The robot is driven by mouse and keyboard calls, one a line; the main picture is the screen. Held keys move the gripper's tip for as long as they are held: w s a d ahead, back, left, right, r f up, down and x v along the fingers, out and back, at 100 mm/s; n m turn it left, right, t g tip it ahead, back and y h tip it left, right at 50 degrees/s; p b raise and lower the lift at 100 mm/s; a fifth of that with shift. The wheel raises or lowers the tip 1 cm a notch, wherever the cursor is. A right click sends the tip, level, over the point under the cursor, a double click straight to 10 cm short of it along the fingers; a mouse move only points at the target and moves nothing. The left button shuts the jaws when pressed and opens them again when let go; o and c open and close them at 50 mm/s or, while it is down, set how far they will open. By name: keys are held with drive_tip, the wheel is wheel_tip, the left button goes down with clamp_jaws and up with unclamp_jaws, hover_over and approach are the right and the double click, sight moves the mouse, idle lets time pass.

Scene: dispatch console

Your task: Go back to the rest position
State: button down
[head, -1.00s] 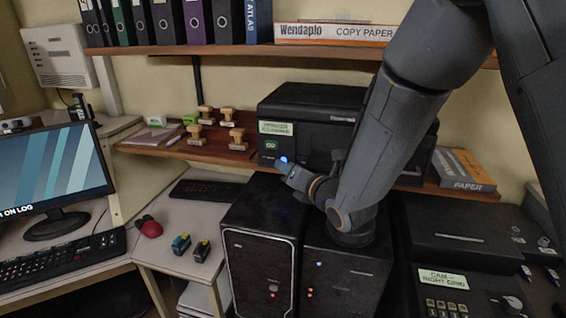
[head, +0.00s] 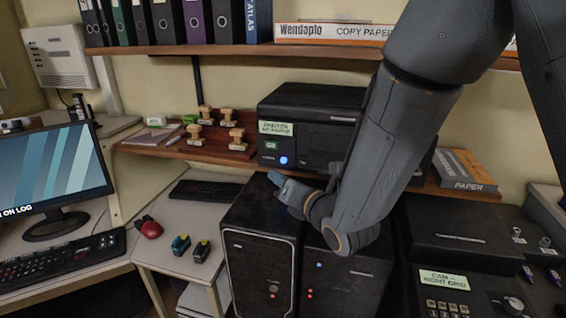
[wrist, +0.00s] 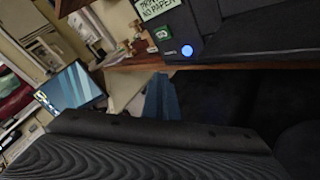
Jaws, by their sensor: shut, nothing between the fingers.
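My gripper (head: 277,180) is in front of the black printer (head: 320,118), above the two black computer towers. It points to the left and its fingers are shut with nothing between them. In the wrist view my gripper's blue-grey fingers (wrist: 162,98) show near the middle, below the printer's lit blue button (wrist: 187,50). The fingers are apart from the printer. My arm comes in from the upper right and hides part of the printer and the right tower.
The left tower (head: 262,262) and right tower (head: 345,285) stand below my gripper. A shelf with binders and a copy paper box (head: 335,33) runs above. Rubber stamps (head: 228,138) stand left of the printer.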

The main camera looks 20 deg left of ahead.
drive_tip(key=shift+s+d, duration=0.1)
drive_tip(key=shift+s, duration=0.25)
